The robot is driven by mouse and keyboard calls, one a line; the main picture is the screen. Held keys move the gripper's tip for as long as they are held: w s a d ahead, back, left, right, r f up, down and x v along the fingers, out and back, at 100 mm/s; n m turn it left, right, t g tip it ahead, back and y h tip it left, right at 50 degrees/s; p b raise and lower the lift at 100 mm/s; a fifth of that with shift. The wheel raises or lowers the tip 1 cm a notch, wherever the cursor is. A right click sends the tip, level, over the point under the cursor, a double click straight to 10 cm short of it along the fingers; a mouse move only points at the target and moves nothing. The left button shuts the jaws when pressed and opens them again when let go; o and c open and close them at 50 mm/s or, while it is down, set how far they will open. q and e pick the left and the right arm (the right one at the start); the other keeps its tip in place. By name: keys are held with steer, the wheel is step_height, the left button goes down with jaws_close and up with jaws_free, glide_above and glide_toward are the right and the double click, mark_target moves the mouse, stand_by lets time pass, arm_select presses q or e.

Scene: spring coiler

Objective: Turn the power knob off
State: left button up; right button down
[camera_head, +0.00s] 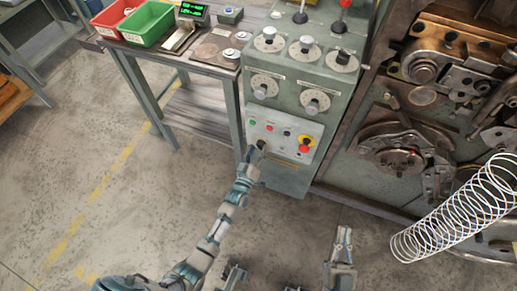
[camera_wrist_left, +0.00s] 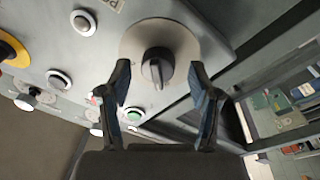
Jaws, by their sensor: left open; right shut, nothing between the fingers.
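The black power knob (camera_wrist_left: 156,64) sits on a round pale plate (camera_wrist_left: 186,42) on the grey panel in the left wrist view. My left gripper (camera_wrist_left: 159,74) is open, its two fingers on either side of the knob in the picture. I cannot tell whether they touch it. In the head view my left gripper (camera_head: 260,147) reaches the lower left of the machine's control panel (camera_head: 284,148) and largely hides the knob. My right gripper (camera_head: 343,236) is shut and empty, low over the floor and away from the panel.
A yellow and red emergency button (camera_head: 305,145) and several small push buttons share the panel. Larger dials (camera_head: 264,86) and levers are above. A bench with a green bin (camera_head: 147,22) is at the left. The floor in front is clear.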

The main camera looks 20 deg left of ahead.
arm_select(q)
steer(key=s+f, duration=0.1)
steer(key=s, duration=1)
steer(key=shift+a+f, duration=0.2)
steer(key=shift+f, duration=0.05)
steer(key=shift+s, duration=0.1)
arm_select(e)
steer(key=shift+w, duration=0.1)
